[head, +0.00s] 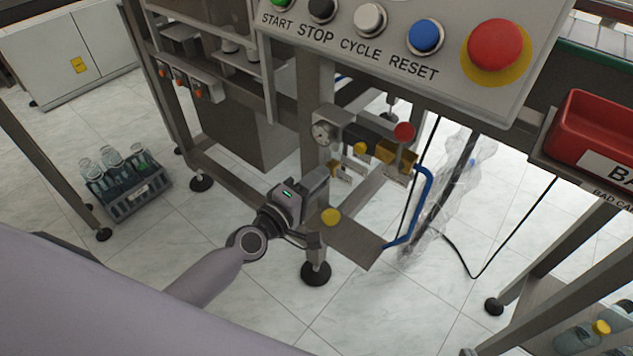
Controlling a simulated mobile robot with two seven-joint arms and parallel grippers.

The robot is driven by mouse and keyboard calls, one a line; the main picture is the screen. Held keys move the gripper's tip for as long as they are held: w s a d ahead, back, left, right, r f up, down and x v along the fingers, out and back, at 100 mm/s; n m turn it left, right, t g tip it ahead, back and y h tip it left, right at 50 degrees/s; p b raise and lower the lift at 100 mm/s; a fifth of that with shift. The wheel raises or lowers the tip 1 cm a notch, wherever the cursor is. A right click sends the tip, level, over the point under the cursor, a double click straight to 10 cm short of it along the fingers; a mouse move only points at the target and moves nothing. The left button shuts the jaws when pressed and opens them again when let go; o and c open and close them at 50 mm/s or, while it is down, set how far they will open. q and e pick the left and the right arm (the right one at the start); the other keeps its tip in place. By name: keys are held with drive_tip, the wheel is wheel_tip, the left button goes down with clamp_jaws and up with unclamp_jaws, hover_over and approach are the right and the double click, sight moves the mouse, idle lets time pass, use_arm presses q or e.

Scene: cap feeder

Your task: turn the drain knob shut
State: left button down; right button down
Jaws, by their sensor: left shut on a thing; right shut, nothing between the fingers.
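My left gripper (298,200) is at the lower middle of the head view, beside the frame post and below the air unit with the round gauge (322,133). A yellow round piece (330,216) shows just right of the gripper, above a grey-brown plate (356,243). My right gripper is not in view.
A red knob (404,131) and a yellow knob (360,148) sit on the valve unit. A blue hose (424,200) curves at its right. The button panel (395,50) overhangs above. A bottle crate (130,192) stands left, a red bin (597,135) right.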

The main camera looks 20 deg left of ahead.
use_arm(q)
drive_tip(key=shift+n, duration=1.5)
use_arm(e)
drive_tip(key=shift+w+a+r, duration=0.2)
drive_tip(key=shift+w+r, duration=0.1)
drive_tip(key=shift+r, duration=0.05)
drive_tip(key=shift+a+f, duration=0.1)
use_arm(q)
drive_tip(key=c, duration=0.9)
unclamp_jaws()
use_arm(e)
drive_tip(key=shift+s+f, duration=0.15)
drive_tip(key=shift+s, duration=0.1)
use_arm(q)
drive_tip(key=v, duration=0.7)
use_arm(e)
drive_tip(key=shift+w+r, duration=0.2)
drive_tip(key=shift+w, duration=0.1)
